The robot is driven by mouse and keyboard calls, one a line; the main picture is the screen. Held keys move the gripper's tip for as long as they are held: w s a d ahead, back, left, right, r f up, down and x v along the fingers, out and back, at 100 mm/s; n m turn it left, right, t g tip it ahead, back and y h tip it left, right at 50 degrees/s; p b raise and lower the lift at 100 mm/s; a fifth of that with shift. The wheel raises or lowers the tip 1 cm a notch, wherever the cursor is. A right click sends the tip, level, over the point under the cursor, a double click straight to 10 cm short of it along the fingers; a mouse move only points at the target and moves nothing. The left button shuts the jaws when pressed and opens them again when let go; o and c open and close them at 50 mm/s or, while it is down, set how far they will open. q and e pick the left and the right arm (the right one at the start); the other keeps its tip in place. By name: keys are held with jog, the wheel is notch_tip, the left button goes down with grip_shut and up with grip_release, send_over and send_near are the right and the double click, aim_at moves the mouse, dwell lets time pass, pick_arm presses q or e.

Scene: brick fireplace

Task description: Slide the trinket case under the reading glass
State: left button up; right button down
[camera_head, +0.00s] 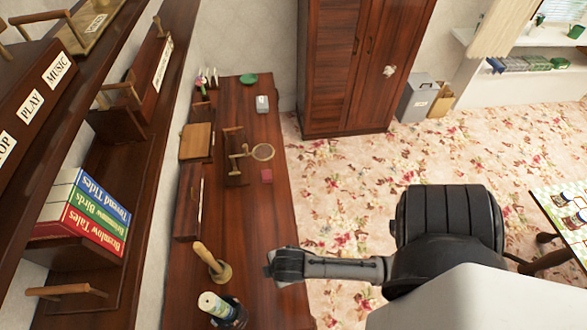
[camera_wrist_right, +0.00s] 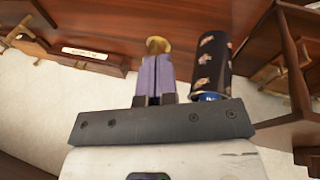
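The reading glass (camera_head: 263,152) is a round lens with a wooden rim, held out from a wooden stand (camera_head: 236,165) on the long brown table. A small dark-red box (camera_head: 267,175), which looks like the trinket case, lies on the table just in front of the lens, not under it. My right gripper (camera_head: 272,267) reaches in from the right, over the table's right edge, well nearer than the box and apart from it. In the right wrist view its fingers (camera_wrist_right: 157,75) are together, with no object seen between them. My left gripper is not in view.
A wooden post on a round base (camera_head: 213,262) and a patterned dark canister (camera_head: 222,310) stand left of my right gripper; the canister shows in the wrist view (camera_wrist_right: 212,60). Boxes line the table's left side.

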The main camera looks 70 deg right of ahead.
jog(key=s+a+r+m+y, duration=0.1)
jog(key=s+a+r+m, duration=0.2)
jog(key=s+r+m, duration=0.2)
notch_tip(320, 180, up, 4)
jog(key=shift+s+a+f+y, duration=0.2)
jog(key=shift+s+a+y, duration=0.2)
jog(key=shift+s, duration=0.1)
jog(key=c, duration=1.9)
grip_release()
